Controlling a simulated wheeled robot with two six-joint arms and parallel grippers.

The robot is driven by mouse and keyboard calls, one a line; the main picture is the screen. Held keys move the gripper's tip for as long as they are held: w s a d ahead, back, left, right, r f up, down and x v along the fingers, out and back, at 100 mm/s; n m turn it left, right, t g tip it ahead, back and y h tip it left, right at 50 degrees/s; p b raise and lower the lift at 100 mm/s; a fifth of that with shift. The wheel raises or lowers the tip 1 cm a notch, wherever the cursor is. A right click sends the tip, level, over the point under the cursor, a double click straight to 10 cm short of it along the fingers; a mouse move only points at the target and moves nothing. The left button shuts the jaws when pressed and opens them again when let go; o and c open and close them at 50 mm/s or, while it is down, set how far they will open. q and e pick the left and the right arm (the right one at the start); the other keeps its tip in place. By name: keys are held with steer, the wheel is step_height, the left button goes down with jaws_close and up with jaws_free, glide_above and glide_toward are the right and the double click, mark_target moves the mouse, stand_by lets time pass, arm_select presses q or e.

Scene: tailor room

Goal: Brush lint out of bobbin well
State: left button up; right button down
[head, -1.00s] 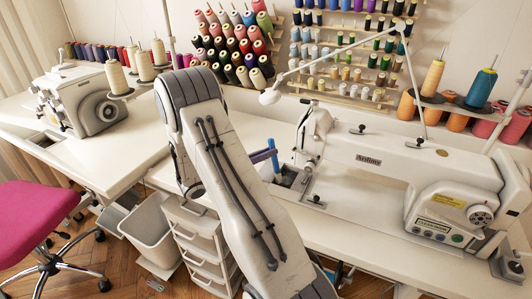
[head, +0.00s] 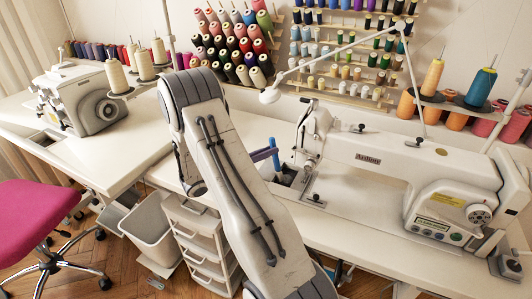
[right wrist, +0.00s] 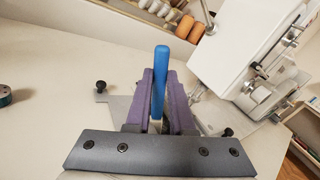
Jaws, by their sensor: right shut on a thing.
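A blue-handled brush (head: 274,157) stands nearly upright over the dark bobbin well (head: 287,177) at the left end of the white sewing machine (head: 375,155). My right gripper (right wrist: 158,108), with purple fingers, is shut on the brush, whose blue handle (right wrist: 161,72) sticks up between the fingers in the right wrist view. The brush's lower end is mostly hidden by the fingers, and I cannot tell whether it touches the well. Any lint is too small to make out. My right arm covers part of the table in the head view. My left gripper is not in view.
The machine head (right wrist: 235,62) stands close to the right of my gripper in the right wrist view. Thread racks (head: 340,60) line the wall. A second machine (head: 85,100) stands at the left. The table front is clear.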

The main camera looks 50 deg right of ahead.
steer(key=shift+w+d+f, duration=0.1)
steer(key=shift+w+d, duration=0.2)
steer(key=shift+d, duration=0.6)
steer(key=shift+w+d, duration=0.25)
steer(key=shift+d, duration=0.6)
steer(key=shift+a+p, duration=0.15)
steer(key=shift+p, duration=0.15)
steer(key=shift+s+a+f+p, duration=0.1)
steer(key=shift+s+a+p, duration=0.15)
steer(key=shift+a, duration=0.75)
steer(key=shift+s+a+f+p, duration=0.1)
steer(key=shift+s+a+p, duration=0.15)
steer(key=shift+a, duration=0.7)
steer(key=shift+d+r, duration=0.1)
steer(key=shift+d, duration=0.05)
steer(key=shift+w+d, duration=0.3)
steer(key=shift+d, duration=0.55)
steer(key=shift+w+d, duration=0.3)
steer(key=shift+d, duration=0.5)
steer(key=shift+a, duration=0.2)
steer(key=shift+s+a+p, duration=0.3)
steer(key=shift+a+p, duration=0.05)
steer(key=shift+a, duration=0.65)
steer(key=shift+s+a+p, duration=0.25)
steer(key=shift+a+p, duration=0.1)
steer(key=shift+a, duration=0.6)
